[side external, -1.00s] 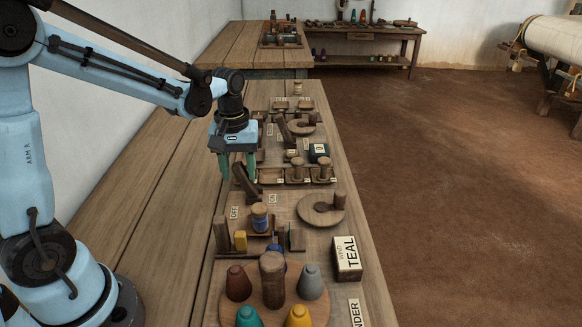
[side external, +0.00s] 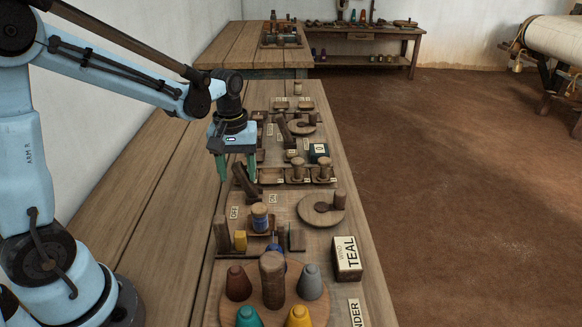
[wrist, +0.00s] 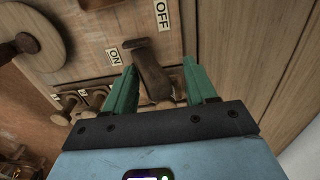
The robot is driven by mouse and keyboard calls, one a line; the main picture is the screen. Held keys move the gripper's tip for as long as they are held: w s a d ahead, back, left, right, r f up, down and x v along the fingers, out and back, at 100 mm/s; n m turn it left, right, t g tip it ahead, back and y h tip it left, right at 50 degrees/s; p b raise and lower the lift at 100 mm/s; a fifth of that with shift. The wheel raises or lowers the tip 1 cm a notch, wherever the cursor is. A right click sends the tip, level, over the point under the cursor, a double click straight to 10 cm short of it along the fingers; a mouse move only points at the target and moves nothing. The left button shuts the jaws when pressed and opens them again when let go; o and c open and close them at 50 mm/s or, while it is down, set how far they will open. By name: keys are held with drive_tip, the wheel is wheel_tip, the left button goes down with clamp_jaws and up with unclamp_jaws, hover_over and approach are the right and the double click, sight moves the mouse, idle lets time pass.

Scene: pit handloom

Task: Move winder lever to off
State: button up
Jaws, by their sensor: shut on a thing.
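The winder lever (side external: 247,184) is a dark wooden bar on the workbench board, tilted with its upper end toward my gripper. My gripper (side external: 237,168) is over that upper end. In the wrist view the lever (wrist: 148,70) runs down between the two green fingers of my gripper (wrist: 161,88). The gripper is shut on the lever; the exact contact is hard to see. An OFF label (side external: 234,212) and an ON label (side external: 272,198) lie by the lever's base. In the wrist view the OFF label (wrist: 161,14) and ON label (wrist: 113,56) also show.
A round wooden disc with a knob (side external: 322,210) lies right of the lever. Several wooden spools (side external: 297,169) stand beyond. The bench's left side is bare.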

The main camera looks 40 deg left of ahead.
drive_tip(key=shift+s+a, duration=0.1)
drive_tip(key=shift+o, duration=0.8)
drive_tip(key=shift+r, duration=3.25)
drive_tip(key=shift+s+d+r+m+t, duration=0.25)
drive_tip(key=shift+s+d+m+t, duration=0.05)
drive_tip(key=shift+d+m, duration=0.15)
drive_tip(key=s+d+m+t, duration=0.5)
drive_tip(key=s+m+t, duration=0.1)
drive_tip(key=s+m, duration=0.1)
drive_tip(key=shift+d+m+t, duration=0.3)
drive_tip(key=shift+d+m, duration=0.1)
drive_tip(key=shift+m, duration=0.15)
